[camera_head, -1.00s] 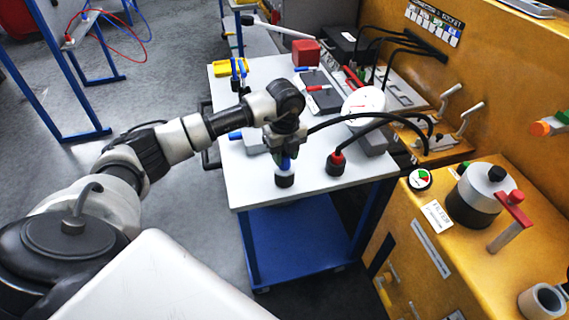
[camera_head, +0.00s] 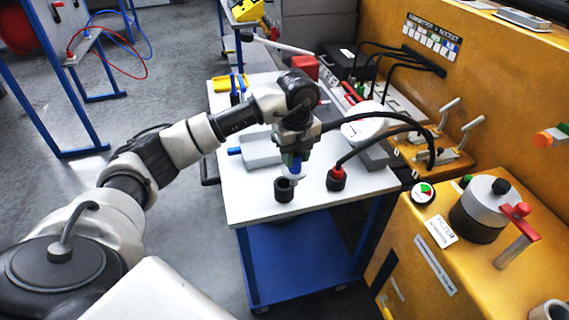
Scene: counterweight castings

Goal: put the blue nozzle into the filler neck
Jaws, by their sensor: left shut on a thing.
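My left gripper (camera_head: 292,140) is shut on the blue nozzle (camera_head: 293,163), which points down. Its pale tip hangs just above a black cup (camera_head: 284,190) on the white table. A black hose runs from the gripped nozzle to the right. On the yellow machine, a label (camera_head: 440,228) stands beside a grey and black cylinder (camera_head: 479,210) with a black knob. An open-topped pale tube (camera_head: 549,312) is cut off at the lower right corner. I cannot tell for certain which of these is the filler neck. My right gripper is not in view.
A red-collared nozzle (camera_head: 337,174) stands in another black cup right of the left gripper. A red-topped lever (camera_head: 517,232) and round gauge (camera_head: 423,192) rise from the machine. Hoses arch over the table's right side.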

